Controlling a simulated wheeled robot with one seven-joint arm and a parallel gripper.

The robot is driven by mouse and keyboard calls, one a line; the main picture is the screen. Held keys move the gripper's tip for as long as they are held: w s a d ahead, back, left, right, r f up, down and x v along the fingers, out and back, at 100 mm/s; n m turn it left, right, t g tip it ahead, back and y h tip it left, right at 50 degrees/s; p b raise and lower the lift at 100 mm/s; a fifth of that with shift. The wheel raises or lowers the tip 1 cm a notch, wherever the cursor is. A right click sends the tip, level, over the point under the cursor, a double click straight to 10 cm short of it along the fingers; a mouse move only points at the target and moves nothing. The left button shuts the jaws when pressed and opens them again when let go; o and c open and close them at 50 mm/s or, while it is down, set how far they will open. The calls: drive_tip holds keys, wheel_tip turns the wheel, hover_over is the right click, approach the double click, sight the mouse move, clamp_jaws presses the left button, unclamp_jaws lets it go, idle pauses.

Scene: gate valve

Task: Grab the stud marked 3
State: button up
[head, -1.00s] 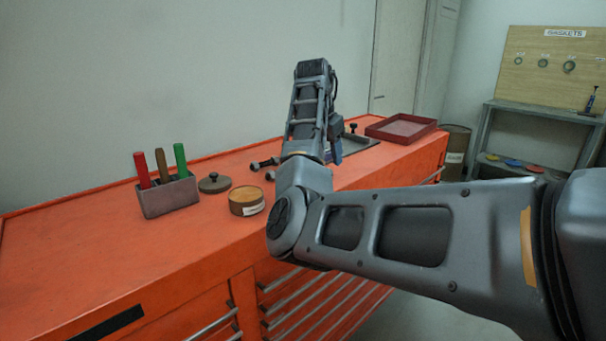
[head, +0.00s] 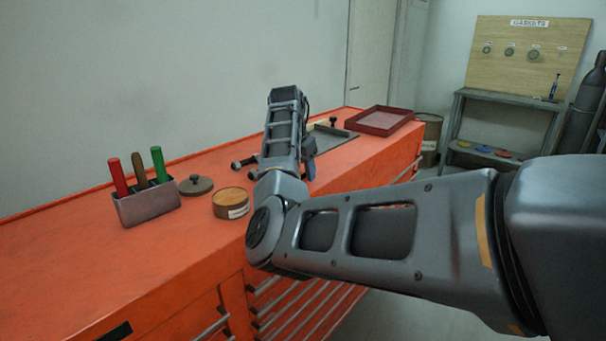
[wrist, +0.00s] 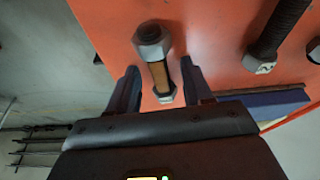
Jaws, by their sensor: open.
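In the wrist view a short stud (wrist: 158,77) with a brownish shank and a hex nut at each end stands out against the orange bench. My gripper (wrist: 160,68) is open, with one dark finger on each side of this stud and a gap on both sides. A second stud (wrist: 283,25), dark and threaded with a nut, lies to the right, and part of another nut (wrist: 314,50) shows at the right edge. No number is readable on any stud. In the head view, stud ends (head: 244,162) show left of my arm; my gripper is hidden there.
On the orange bench (head: 70,250) stand a grey holder (head: 150,205) with red, brown and green sticks, a dark lid (head: 196,185) and a round labelled tin (head: 230,203). A red tray (head: 380,120) is at the far end. A blue block (wrist: 265,104) lies right of my fingers.

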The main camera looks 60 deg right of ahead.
drive_tip(key=shift+c, duration=0.3)
clamp_jaws()
idle(0.4)
